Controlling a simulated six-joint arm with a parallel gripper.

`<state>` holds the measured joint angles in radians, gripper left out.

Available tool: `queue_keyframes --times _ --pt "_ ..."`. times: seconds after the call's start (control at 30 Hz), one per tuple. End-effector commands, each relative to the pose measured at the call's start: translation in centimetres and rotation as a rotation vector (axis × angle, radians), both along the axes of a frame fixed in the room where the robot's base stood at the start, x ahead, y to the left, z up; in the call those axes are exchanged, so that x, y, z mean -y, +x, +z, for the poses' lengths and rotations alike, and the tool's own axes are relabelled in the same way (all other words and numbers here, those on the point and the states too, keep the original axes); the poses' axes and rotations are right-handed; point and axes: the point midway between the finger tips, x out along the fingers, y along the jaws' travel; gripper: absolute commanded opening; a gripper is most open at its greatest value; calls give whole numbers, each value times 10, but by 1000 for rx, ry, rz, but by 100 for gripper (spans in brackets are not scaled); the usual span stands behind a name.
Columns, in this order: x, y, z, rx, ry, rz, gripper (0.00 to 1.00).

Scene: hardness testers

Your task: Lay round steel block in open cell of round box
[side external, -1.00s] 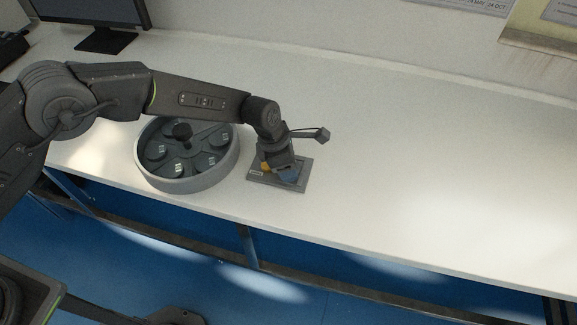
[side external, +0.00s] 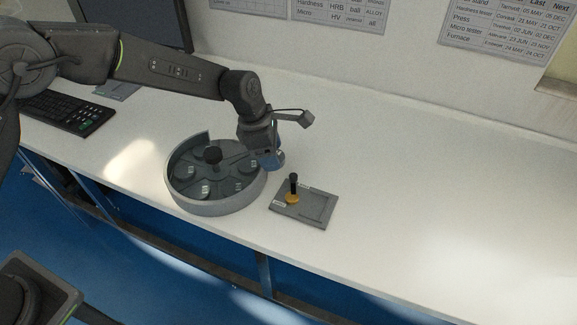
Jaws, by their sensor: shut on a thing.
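My gripper (side external: 271,158) is shut on the round steel block (side external: 279,157), a small blue-grey piece at its fingertips. The fingers partly hide the block. It is held in the air beside the right rim of the round box, above and behind the flat grey tray.
The flat grey tray (side external: 318,207) lies right of the box, with an upright black-handled piece with a yellow base (side external: 292,197) on its left part. A keyboard (side external: 58,112) and monitor (side external: 125,22) are at the left. The white bench to the right is clear.

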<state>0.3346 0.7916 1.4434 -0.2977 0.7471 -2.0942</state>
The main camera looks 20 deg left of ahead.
Motion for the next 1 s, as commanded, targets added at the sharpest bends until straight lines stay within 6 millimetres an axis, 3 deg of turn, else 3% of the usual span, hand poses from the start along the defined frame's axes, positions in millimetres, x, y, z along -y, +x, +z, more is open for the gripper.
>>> queue_keyframes --times 0.17,0.23,0.5,0.7,0.87,1.0 --pt "-31 9 8 -2 0 11 9" --pt "-54 16 9 -6 1 17 9" --pt "-177 35 14 -24 -2 39 9" --pt "-245 33 17 -32 -15 45 9" --pt "-266 31 17 -33 -21 44 9" --pt "-254 37 7 -35 -22 39 9"
